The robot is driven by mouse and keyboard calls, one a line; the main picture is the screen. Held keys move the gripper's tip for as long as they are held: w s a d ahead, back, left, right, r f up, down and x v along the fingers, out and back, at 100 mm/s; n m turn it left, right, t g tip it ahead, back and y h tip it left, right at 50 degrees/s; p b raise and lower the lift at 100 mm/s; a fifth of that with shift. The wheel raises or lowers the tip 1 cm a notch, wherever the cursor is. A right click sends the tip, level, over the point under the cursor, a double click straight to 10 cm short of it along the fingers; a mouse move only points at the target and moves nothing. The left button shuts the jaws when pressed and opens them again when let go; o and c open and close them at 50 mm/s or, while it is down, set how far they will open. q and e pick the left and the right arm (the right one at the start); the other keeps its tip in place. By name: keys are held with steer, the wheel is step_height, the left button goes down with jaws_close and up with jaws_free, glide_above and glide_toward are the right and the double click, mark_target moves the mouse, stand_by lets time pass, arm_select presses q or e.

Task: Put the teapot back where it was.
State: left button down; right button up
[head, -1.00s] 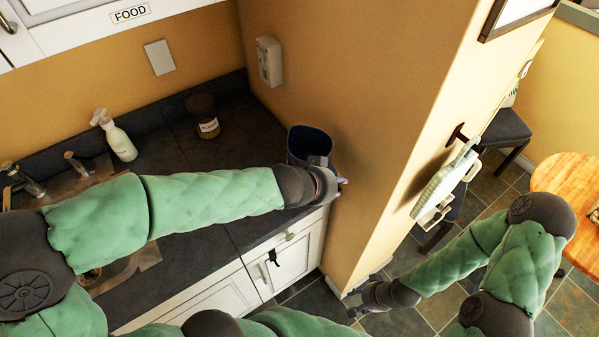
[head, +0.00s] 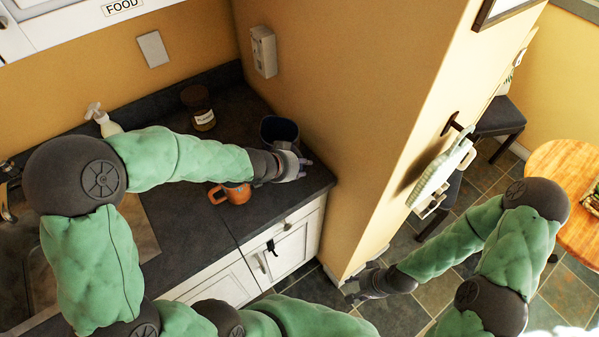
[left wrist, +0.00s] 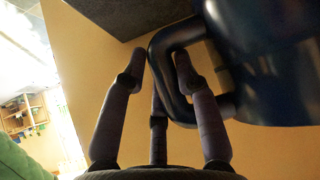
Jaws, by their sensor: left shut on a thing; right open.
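A dark blue vessel with a loop handle, which I take for the teapot, stands out at the counter's right end (head: 280,129); its handle and side fill the upper right of the left wrist view (left wrist: 262,60). My left gripper (head: 300,165) is shut on that handle, its fingers on both sides of it in the left wrist view (left wrist: 160,62). The vessel's base is hidden behind the gripper, so I cannot tell whether it touches the counter. My right gripper (head: 358,285) is open and empty, low beside the wall's foot.
On the dark counter (head: 290,205), an orange mug (head: 236,193) sits just below my left forearm. A labelled jar (head: 199,108) and a spray bottle (head: 103,121) stand behind. A yellow wall (head: 350,120) closes the counter's right side. A round wooden table (head: 560,160) is far right.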

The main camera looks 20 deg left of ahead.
arm_select(q)
steer(key=shift+w+a+f+b, duration=0.1)
steer(key=shift+f+b, duration=0.45)
steer(key=shift+f, duration=0.3)
steer(key=shift+w+a+f+b, duration=0.1)
steer(key=shift+f+b, duration=0.45)
steer(key=shift+f, duration=0.3)
steer(key=shift+f, duration=0.1)
steer(key=c, duration=0.9)
jaws_free()
steer(key=shift+s+f, duration=0.1)
steer(key=shift+c, duration=0.2)
steer(key=shift+r, duration=0.2)
steer(key=p+v, duration=0.7)
steer(key=v, duration=0.5)
steer(key=shift+f, duration=0.1)
